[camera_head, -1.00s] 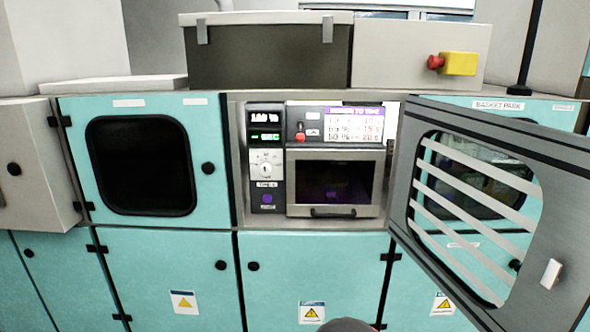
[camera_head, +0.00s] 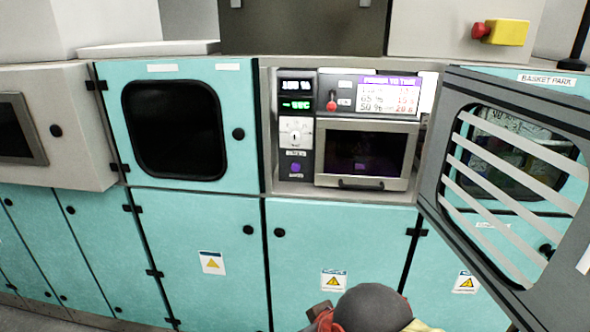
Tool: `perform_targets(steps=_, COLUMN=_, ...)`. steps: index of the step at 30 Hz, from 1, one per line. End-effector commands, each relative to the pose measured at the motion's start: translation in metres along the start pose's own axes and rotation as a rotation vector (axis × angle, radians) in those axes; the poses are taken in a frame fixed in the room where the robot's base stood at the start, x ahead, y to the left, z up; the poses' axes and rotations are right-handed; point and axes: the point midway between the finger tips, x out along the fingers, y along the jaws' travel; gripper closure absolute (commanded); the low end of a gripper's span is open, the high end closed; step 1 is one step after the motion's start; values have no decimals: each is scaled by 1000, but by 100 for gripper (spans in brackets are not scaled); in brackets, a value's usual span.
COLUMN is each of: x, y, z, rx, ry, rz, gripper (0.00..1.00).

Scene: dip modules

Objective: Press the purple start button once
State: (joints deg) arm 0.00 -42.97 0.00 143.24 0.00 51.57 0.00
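The purple start button (camera_head: 296,168) is a small round knob low on the narrow dark control panel (camera_head: 296,110), inside an open bay in the teal cabinet row. Above it on the panel are a white dial (camera_head: 296,133) and two small lit displays. My gripper is not in view. A dark grey rounded part with red and yellow at its edges, likely my arm, shows at the bottom centre, well below the button. Nothing visible touches or covers the button.
A small oven-like unit (camera_head: 361,155) with a closed windowed door sits right of the panel. A grey striped-window door (camera_head: 455,170) stands open at the bay's right. A yellow box (camera_head: 507,33) with a red emergency knob is at the upper right. Space before the button looks clear.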

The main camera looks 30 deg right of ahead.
Motion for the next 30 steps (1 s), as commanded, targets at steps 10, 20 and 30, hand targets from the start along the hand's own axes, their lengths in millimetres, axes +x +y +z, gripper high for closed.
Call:
perform_targets(steps=10, x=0, y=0, z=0, rx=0, ry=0, rz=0, gripper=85)
perform_targets(steps=20, x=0, y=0, z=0, rx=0, ry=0, rz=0, gripper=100)
perform_targets(steps=30, x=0, y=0, z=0, rx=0, ry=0, rz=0, gripper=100)
